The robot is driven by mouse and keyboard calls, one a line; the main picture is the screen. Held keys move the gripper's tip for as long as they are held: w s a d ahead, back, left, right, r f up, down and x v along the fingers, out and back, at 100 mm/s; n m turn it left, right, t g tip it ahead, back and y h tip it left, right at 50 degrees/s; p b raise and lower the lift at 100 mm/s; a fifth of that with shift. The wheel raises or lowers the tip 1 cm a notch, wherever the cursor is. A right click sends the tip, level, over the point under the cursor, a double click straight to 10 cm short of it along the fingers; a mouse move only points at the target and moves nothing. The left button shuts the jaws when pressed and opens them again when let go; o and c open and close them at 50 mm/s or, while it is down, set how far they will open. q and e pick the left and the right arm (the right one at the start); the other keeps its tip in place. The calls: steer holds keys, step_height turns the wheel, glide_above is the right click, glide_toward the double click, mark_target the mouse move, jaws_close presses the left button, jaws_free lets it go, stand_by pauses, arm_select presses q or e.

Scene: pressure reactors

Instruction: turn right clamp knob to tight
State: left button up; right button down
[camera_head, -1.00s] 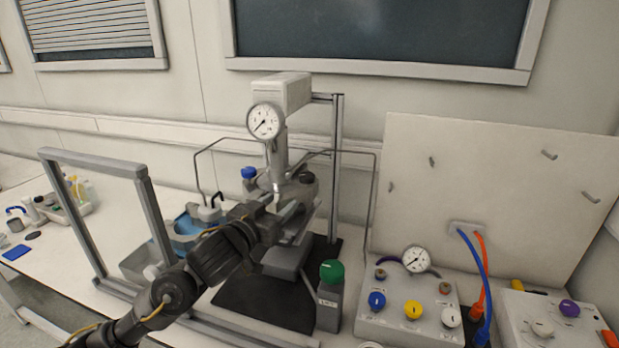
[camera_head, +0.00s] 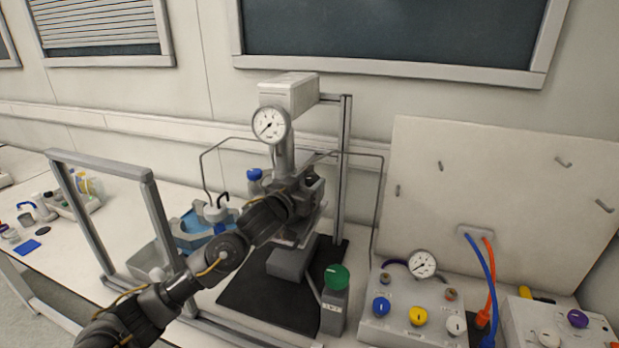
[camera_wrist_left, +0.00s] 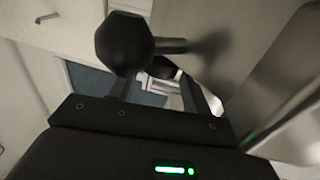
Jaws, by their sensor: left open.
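The reactor has a white head and a round pressure gauge (camera_head: 269,125). In the left wrist view, a black faceted knob (camera_wrist_left: 125,42) on a short rod juts from the grey metal reactor body (camera_wrist_left: 215,40). My left gripper (camera_head: 314,182) reaches the clamp area below the gauge, and my arm hides much of it in the head view. In the wrist view, the left gripper's fingers (camera_wrist_left: 158,88) are apart, with the knob close to the left finger and overlapping it in the picture. I cannot tell whether they touch. My right gripper is in neither view.
A green-knobbed box (camera_head: 336,280) stands right of the black base mat (camera_head: 262,300). A control box (camera_head: 396,329) with several coloured knobs and a gauge is further right. A grey frame (camera_head: 100,159) and a blue bath (camera_head: 190,232) are at left. A thin tube loops around the reactor.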

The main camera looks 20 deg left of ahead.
arm_select(q)
steer(key=shift+w+d, duration=0.2)
steer(key=shift+w, duration=0.4)
steer(key=c, duration=0.7)
steer(key=shift+a+r+m+h+p, duration=0.2)
steer(key=shift+m+h+p, duration=0.35)
steer(key=shift+p, duration=0.65)
steer(key=shift+f+g+h, duration=0.15)
steer(key=shift+g+h, duration=0.15)
steer(key=shift+h, duration=0.15)
steer(key=shift+f, duration=0.1)
steer(key=o, duration=0.7)
